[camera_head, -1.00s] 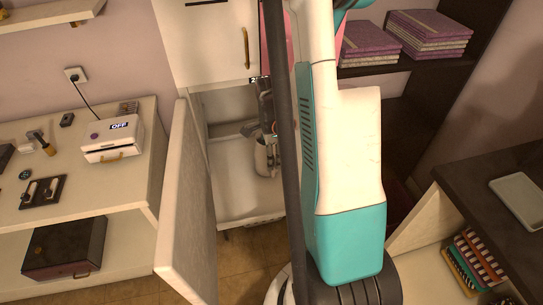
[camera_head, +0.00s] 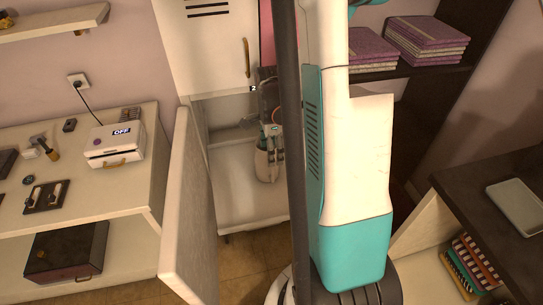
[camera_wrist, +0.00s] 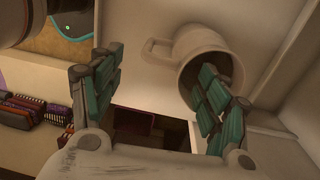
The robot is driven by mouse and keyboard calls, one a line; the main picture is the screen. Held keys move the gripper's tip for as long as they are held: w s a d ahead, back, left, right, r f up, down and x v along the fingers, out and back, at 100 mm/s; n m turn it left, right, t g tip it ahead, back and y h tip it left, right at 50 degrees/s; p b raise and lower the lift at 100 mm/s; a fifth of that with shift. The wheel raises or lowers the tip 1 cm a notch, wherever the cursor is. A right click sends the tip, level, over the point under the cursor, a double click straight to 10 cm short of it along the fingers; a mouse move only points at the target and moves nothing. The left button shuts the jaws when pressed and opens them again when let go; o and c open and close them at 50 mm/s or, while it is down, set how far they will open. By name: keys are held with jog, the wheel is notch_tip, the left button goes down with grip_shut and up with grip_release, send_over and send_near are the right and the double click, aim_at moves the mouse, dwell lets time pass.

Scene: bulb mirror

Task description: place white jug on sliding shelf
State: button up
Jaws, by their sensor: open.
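The white jug (camera_head: 263,167) stands upright on the pulled-out white sliding shelf (camera_head: 239,190) of the cabinet. In the wrist view the jug (camera_wrist: 207,52) shows its round mouth and its handle on the left, with the pale shelf surface (camera_wrist: 128,45) behind it. My gripper (camera_head: 274,155) points down at the jug. In the wrist view my gripper (camera_wrist: 165,95) is open, its teal-padded fingers wide apart. The right finger overlaps the jug's mouth; I cannot tell if it touches. The left finger is clear of the jug. My arm hides the shelf's right part.
An open cabinet door (camera_head: 190,215) stands left of the shelf. Further left is a white table (camera_head: 110,187) with a white device marked OFF (camera_head: 115,143). A dark-topped desk (camera_head: 470,180) is at the right. Purple books (camera_head: 428,35) sit on a dark shelf.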

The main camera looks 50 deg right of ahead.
notch_tip(320, 180, up, 6)
jog(key=p, duration=0.1)
jog(key=shift+w+d+r+p, duration=0.15)
jog(key=shift+w+r+p, duration=0.1)
jog(key=shift+p, duration=0.1)
jog(key=shift+c, duration=0.4)
dwell(0.7)
